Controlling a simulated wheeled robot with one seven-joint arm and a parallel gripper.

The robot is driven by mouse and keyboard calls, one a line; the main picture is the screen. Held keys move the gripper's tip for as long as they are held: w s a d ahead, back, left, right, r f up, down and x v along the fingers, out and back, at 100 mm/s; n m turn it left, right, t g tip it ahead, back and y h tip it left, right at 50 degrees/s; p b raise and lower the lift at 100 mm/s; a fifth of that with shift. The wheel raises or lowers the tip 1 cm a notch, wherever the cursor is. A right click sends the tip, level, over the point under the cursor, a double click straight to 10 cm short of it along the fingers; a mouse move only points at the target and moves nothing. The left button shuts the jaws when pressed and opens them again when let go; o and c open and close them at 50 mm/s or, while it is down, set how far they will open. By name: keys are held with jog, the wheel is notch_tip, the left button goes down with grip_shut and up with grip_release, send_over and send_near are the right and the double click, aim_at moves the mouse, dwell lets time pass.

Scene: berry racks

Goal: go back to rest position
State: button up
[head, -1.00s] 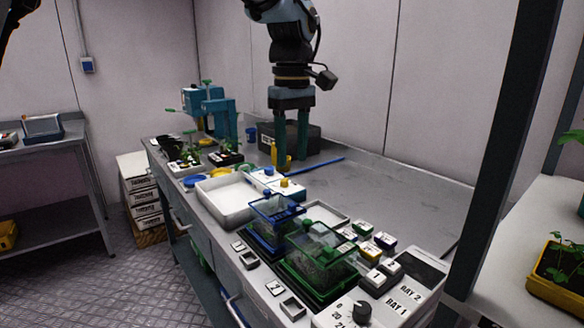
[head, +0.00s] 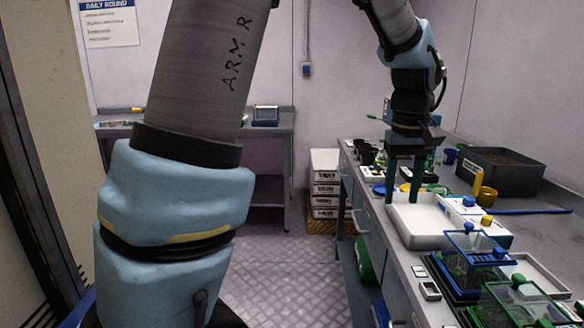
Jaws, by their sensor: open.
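My gripper (head: 403,196) hangs fingers-down in the head view, over the left part of the bench. Its two teal fingers are apart and nothing shows between them. In the picture its fingertips overlap the back left corner of a white tray (head: 424,243); I cannot tell the height between them. My arm reaches in from the upper right to the gripper, and a large pale blue and grey link of mine fills the left of the view.
A dark grey bin (head: 500,172), a yellow cup (head: 487,196) and a blue rod (head: 530,212) are right of the gripper. Blue-lidded (head: 472,262) and green-lidded (head: 520,300) clear boxes stand in front. White crates (head: 325,190) are stacked beyond. Patterned floor (head: 285,270) lies open left of the bench.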

jog(key=a+f, duration=0.3)
jog(key=a, duration=0.7)
jog(key=s+a+f, duration=0.1)
jog(key=a+f, duration=0.2)
jog(key=a, duration=0.7)
jog(key=s+a+f+t, duration=0.1)
jog(key=a+f, duration=0.3)
jog(key=a, duration=0.6)
jog(key=shift+d+r, duration=0.1)
dwell(0.6)
